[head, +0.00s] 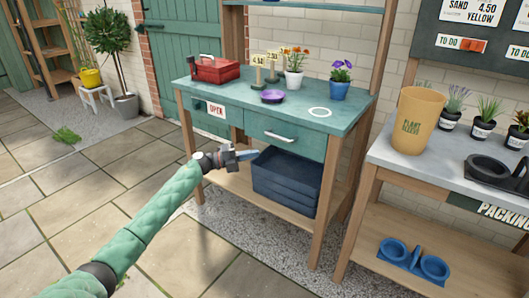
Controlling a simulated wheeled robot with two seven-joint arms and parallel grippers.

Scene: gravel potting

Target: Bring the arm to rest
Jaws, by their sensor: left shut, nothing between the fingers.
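My left arm reaches in from the lower left in a green sleeve. Its gripper (250,154) is shut and empty. In the picture it lies just left of the dark blue crate (288,190) on the lower shelf of the teal bench, below the drawer. I cannot tell whether it touches the bench or the crate. My right gripper is not in view.
The teal bench (345,108) bears a red toolbox (214,69), a purple saucer (272,96), an orange-flowered pot (294,80) and a blue pot (339,90). A tan bin (417,120) stands on the grey table (383,150) at right. Paving at left is mostly clear.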

